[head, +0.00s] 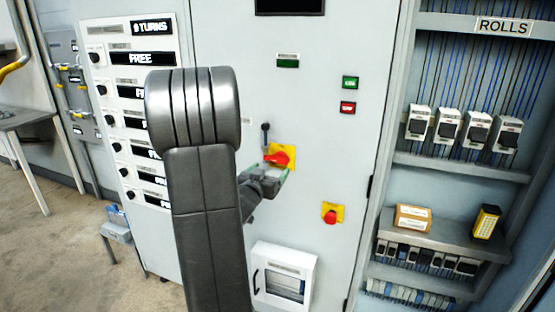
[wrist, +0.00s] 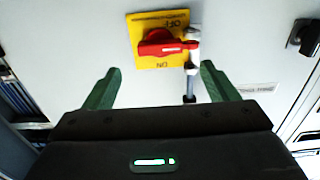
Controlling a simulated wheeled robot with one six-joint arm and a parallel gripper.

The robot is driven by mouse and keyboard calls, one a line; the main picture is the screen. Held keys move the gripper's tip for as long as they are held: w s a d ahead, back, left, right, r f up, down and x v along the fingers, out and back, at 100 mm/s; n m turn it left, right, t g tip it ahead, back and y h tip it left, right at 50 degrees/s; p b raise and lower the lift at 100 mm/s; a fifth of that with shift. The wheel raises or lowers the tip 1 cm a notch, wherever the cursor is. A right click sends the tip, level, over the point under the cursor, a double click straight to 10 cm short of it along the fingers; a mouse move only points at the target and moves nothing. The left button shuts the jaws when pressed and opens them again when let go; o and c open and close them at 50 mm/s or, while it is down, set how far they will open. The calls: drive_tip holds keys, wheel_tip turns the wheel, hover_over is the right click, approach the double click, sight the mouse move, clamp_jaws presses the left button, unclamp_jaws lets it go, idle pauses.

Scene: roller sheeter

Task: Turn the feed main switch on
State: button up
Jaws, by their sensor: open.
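The main switch has a red rotary handle (wrist: 165,42) on a yellow plate (wrist: 145,20) marked OFF and ON, the lettering upside down in the wrist view. The handle lies crosswise, with a pale mark towards its right end. In the head view the red handle (head: 279,157) is on the grey cabinet door, partly hidden by my gripper (head: 266,174). My gripper (wrist: 160,72) is open and empty, its green fingers pointing towards the door, one on each side below the handle in the wrist view. Contact with the handle does not show.
A dark-knobbed lever (head: 265,128) is just above the switch. A red emergency button (head: 331,215) on yellow is lower right. Green (head: 350,82) and red (head: 348,108) buttons are higher up. A clear-lidded box (head: 283,275) is below. A display column (head: 135,110) stands left, open shelves (head: 460,175) right.

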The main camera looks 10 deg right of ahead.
sight(278, 160)
drive_tip(key=p+x, duration=0.1)
drive_tip(key=x, duration=0.6)
drive_tip(key=shift+w, duration=0.1)
drive_tip(key=c, duration=1)
